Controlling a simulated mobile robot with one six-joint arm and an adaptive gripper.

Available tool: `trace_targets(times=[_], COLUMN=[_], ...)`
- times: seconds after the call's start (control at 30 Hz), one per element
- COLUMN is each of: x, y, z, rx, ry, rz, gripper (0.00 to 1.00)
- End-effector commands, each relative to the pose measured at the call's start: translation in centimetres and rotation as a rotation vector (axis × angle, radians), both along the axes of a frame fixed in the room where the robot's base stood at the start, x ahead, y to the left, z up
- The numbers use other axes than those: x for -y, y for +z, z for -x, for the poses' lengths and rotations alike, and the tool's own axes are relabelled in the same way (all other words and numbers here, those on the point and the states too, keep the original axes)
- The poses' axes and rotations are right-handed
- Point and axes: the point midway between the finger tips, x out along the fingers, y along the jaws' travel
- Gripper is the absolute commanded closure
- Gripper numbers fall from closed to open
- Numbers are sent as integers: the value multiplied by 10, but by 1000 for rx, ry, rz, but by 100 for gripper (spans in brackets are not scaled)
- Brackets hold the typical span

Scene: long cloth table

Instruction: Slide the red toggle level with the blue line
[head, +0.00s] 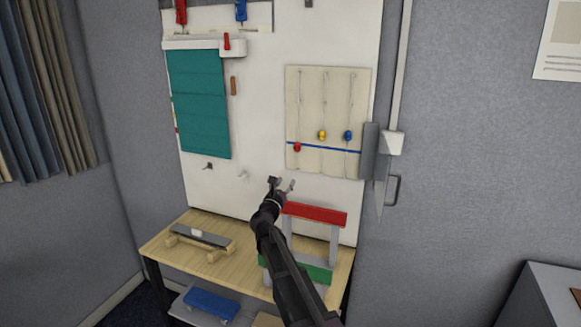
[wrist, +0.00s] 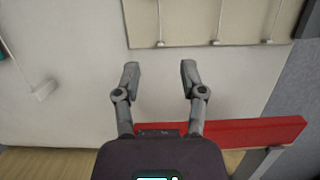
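The red toggle (head: 297,147) is on the left cord of a cream cloth panel (head: 310,85) on the white wall board. The blue line (head: 333,148) runs across the panel's lower part, sloping slightly down to the right in the head view. The red toggle sits at the line's left end, overlapping it or just below; I cannot tell exactly. My gripper (head: 282,184) is below the panel's lower left corner, apart from the toggle. In the wrist view my gripper (wrist: 158,80) is open and empty, with the panel's lower edge (wrist: 200,42) beyond it.
A yellow toggle (head: 322,135) and a blue toggle (head: 347,135) hang on neighbouring cords. A red-topped stand (head: 315,213) is on the wooden table (head: 155,247) below. A teal blind (head: 200,105) hangs left. A grey holder (head: 369,150) is right of the panel.

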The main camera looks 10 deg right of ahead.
Motion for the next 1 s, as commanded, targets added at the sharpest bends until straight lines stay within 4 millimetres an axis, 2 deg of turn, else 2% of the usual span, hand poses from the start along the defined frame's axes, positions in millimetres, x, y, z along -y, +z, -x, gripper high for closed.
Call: trace_targets(times=[0.6,0.8,1.0], x=[-24,-33,-37], y=[72,86,90], z=[11,15,18], rx=[-115,-167,-195], ry=[-105,-135,-150], rz=[-91,-121,-134], gripper=[32,32,32])
